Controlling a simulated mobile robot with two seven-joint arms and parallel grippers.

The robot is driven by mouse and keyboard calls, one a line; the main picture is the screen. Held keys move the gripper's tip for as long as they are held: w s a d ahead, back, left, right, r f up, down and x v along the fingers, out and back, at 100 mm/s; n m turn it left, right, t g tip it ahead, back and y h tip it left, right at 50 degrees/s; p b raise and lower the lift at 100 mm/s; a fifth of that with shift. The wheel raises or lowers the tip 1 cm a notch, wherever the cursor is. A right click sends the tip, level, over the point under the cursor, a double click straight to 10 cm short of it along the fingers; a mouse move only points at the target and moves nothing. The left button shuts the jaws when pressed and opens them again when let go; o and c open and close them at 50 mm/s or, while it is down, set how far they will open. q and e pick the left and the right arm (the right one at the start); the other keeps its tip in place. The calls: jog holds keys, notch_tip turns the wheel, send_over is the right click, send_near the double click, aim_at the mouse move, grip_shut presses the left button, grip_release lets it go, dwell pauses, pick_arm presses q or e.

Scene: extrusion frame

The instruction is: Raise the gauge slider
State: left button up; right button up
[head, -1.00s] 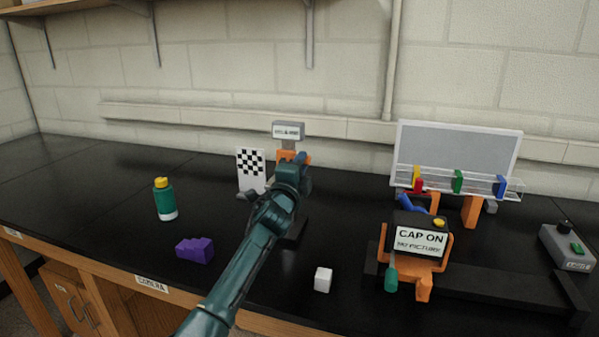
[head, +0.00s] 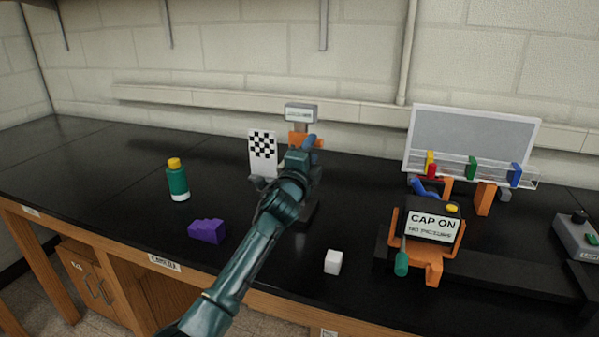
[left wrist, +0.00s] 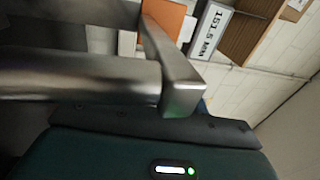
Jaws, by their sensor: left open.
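The gauge stands at the back middle of the bench, with a grey display (head: 301,113) on top and an orange slider (head: 297,138) just below it. In the left wrist view the display (left wrist: 210,31) reads about 151.5 MM, tilted, and an orange part (left wrist: 166,18) shows beside it. My left gripper (head: 304,155) is at the front of the gauge, close to the slider. Its grey metal fingers (left wrist: 150,48) are open in the left wrist view. The arm hides much of the gauge's column, and I cannot tell whether the fingers touch the slider. My right gripper is out of view.
A checkered board (head: 262,152) stands left of the gauge. A green bottle (head: 177,182), purple block (head: 207,231) and white cube (head: 333,262) are on the bench.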

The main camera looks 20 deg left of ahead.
pick_arm(q)
jog(key=s+f+b, duration=0.1)
jog(key=s+f, duration=0.1)
jog(key=s, duration=0.9)
jog(key=shift+a, duration=0.15)
jog(key=shift+s+f, duration=0.1)
